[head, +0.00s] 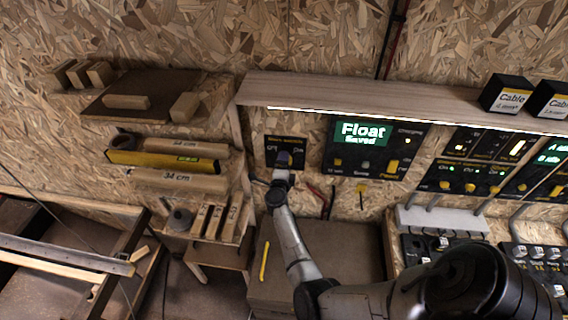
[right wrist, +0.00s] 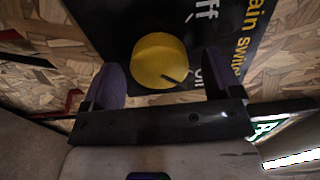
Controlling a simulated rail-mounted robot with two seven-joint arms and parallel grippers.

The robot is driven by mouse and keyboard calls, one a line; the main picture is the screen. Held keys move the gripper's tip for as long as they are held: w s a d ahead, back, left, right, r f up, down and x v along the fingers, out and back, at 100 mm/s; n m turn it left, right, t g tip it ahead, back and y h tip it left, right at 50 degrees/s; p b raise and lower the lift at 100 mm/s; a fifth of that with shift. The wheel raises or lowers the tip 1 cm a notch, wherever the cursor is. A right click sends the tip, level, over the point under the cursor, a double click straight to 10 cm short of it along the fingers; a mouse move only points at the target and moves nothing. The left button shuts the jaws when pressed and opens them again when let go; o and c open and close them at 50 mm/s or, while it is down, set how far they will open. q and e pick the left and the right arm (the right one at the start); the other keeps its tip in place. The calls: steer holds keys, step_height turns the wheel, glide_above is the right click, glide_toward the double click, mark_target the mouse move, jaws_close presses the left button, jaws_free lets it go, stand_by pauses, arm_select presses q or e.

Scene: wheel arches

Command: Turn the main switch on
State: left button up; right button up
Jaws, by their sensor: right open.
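The main switch panel (head: 271,146) is a small black plate on the chipboard wall under the shelf. In the right wrist view the main switch knob (right wrist: 157,57) is a round yellow disc with a short dark mark toward its lower right. The panel (right wrist: 110,25) carries white lettering, including "off" at the top. My right gripper (head: 283,160) is in front of the panel and hides the knob in the head view. Its two purple fingers (right wrist: 162,72) are open, one on each side of the knob. I cannot tell whether they touch it. My left gripper is not in view.
A wooden shelf (head: 330,94) runs above. A side rack (head: 190,150) with labelled tubes stands left. A brown cabinet (head: 340,255) is below, and sockets and switches (head: 440,245) fill the right.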

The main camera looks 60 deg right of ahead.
steer(key=v, duration=0.6)
steer(key=shift+a, duration=0.3)
steer(key=shift+s, duration=0.1)
